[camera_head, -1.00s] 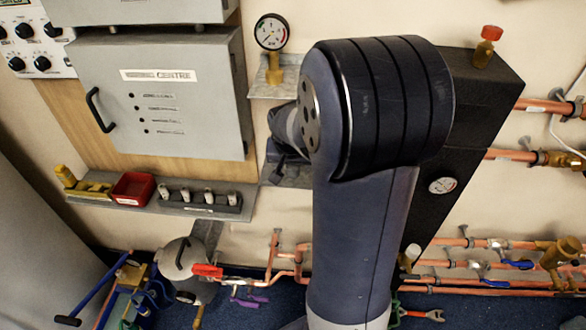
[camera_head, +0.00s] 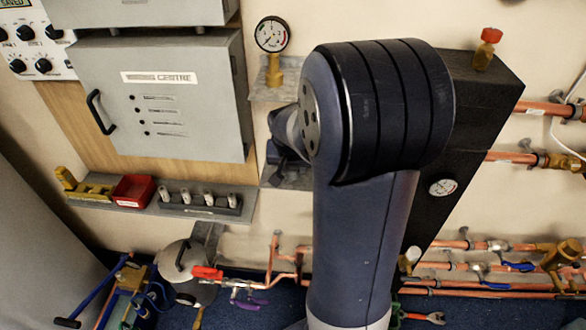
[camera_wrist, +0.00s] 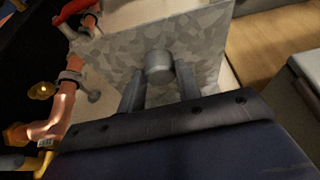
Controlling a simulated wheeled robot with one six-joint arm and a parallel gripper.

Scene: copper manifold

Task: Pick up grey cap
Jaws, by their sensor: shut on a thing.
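The grey cap (camera_wrist: 159,66) is a small round cylinder in the wrist view, at the middle of the picture. My gripper (camera_wrist: 158,82) has one finger on each side of it and is shut on it. The cap is at the mottled grey metal shelf (camera_wrist: 120,48); I cannot tell whether it still touches it. In the head view my gripper (camera_head: 284,160) shows only partly, beside my large arm joint, above a small grey shelf (camera_head: 290,182). The cap cannot be made out there.
A grey cabinet (camera_head: 195,120) stands left of my gripper, with a pressure gauge (camera_head: 272,34) above. A lower shelf (camera_head: 160,208) holds a red box (camera_head: 132,190). A black panel (camera_head: 460,130) and copper pipes (camera_head: 470,267) lie to the right.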

